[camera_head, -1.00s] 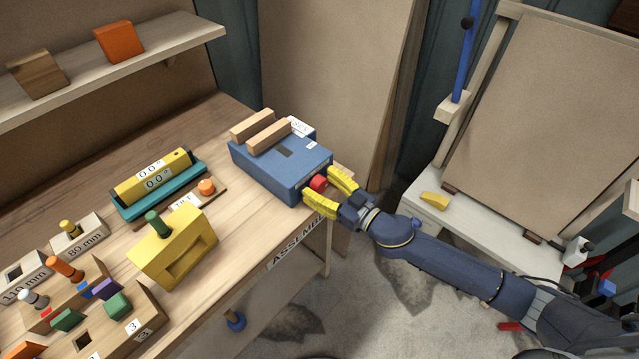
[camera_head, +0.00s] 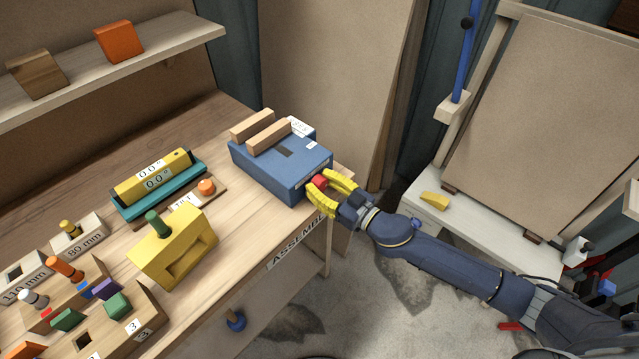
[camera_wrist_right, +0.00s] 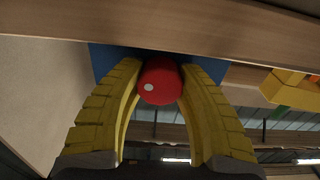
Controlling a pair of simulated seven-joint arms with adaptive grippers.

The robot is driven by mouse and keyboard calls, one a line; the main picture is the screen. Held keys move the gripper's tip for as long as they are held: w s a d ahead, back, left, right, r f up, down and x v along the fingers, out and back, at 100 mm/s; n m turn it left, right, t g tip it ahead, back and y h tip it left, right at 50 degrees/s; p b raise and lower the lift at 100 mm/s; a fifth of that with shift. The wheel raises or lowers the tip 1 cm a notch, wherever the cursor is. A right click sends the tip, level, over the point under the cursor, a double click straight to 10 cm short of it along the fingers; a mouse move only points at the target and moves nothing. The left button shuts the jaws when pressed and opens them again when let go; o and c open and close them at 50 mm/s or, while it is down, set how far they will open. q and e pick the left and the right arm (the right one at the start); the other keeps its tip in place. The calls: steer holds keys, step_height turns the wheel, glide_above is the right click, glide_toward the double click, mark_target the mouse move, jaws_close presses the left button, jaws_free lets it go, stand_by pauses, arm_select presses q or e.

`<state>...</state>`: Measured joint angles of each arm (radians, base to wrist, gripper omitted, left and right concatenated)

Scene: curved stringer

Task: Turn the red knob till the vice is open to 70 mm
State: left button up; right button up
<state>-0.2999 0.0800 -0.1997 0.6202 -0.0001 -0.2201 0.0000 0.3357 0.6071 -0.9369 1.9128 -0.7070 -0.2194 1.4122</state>
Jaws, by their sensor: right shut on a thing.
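The blue vice (camera_head: 282,165) stands on the bench near its right end, with two wooden jaws (camera_head: 261,131) on top and a gap between them. A white label sits behind the jaws; its reading is too small to make out. The red knob (camera_head: 319,181) is on the vice's right-hand face. My right gripper (camera_head: 325,190) is shut on the knob, one yellow finger on each side. In the right wrist view the red knob (camera_wrist_right: 160,80) with a white dot left of its middle sits between the yellow finger tips. My left gripper is not in view.
A yellow block with a green peg (camera_head: 173,243), a teal and yellow tilt gauge (camera_head: 160,184) and several peg blocks stand left of the vice. A shelf (camera_head: 110,70) hangs at upper left. A white side table (camera_head: 470,220) is at right.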

steer(key=shift+n, duration=2.1)
steer(key=o, duration=1.3)
steer(key=shift+c, duration=0.2)
steer(key=v, duration=1.2)
